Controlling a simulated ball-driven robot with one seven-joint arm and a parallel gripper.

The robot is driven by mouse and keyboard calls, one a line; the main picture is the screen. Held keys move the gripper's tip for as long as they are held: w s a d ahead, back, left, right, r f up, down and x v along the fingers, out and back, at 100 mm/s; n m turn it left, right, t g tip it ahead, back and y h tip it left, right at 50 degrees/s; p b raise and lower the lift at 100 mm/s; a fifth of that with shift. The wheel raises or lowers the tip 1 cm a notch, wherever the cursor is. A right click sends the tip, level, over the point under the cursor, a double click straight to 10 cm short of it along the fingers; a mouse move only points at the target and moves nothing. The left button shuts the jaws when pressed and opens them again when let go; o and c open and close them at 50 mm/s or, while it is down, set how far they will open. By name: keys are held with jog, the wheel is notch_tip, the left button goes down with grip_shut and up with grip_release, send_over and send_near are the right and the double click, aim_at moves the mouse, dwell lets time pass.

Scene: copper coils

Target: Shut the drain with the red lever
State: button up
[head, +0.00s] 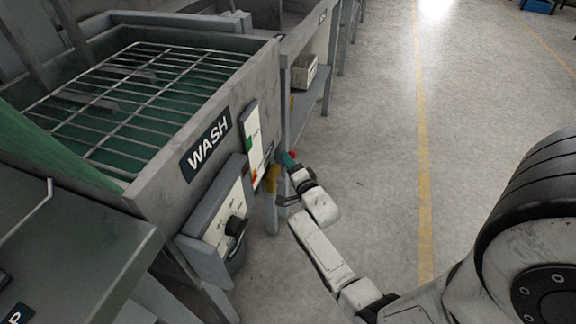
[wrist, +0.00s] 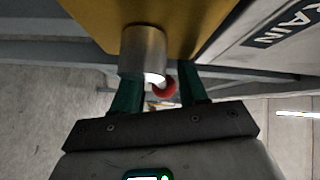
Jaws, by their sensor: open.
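The red lever end (wrist: 165,87) is a rounded red knob in the wrist view, between the two teal fingers of my gripper (wrist: 160,80). The fingers stand apart, one on each side of it; I cannot tell whether either touches it. A metal cylinder (wrist: 142,48) in front of a yellow plate (wrist: 190,18) partly hides the lever. In the head view a small red bit (head: 293,154) shows at the teal fingertips of my gripper (head: 287,160), beside the wash tank's front right corner. Most of the lever is hidden.
The wash tank (head: 160,172) with a wire rack stands at left. A control box (head: 212,222) with a black knob and a gauge plate (head: 254,145) are on its front. A sign reading "RAIN" (wrist: 282,27) is cut off in the wrist view. The floor (head: 375,150) at right is clear.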

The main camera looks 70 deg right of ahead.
jog(key=shift+w+d, duration=0.15)
grip_shut()
dwell(0.4)
